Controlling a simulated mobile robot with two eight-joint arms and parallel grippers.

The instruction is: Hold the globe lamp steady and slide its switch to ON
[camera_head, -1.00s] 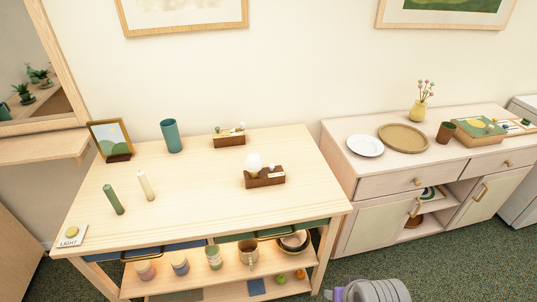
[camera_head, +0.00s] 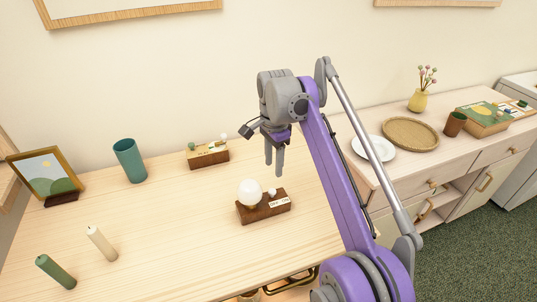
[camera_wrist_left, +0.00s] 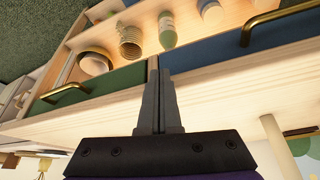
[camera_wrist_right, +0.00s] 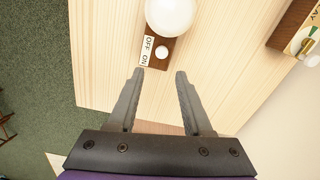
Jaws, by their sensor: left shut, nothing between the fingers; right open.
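The globe lamp (camera_head: 250,194) stands upright on the wooden table, a white globe on a dark brown block base (camera_head: 265,209). A small white knob (camera_head: 272,192) and an OFF/ON label (camera_head: 279,203) sit on the base's right part. In the right wrist view the globe (camera_wrist_right: 170,14), knob (camera_wrist_right: 162,52) and label (camera_wrist_right: 147,50) lie just beyond my fingertips, the knob nearer the ON end.
Behind the lamp is a wooden block with small fittings (camera_head: 208,155). A teal cup (camera_head: 130,161), a picture frame (camera_head: 48,174), a green candle (camera_head: 56,272) and a cream candle (camera_head: 102,243) stand to the left. A sideboard with a white plate (camera_head: 378,149) is right.

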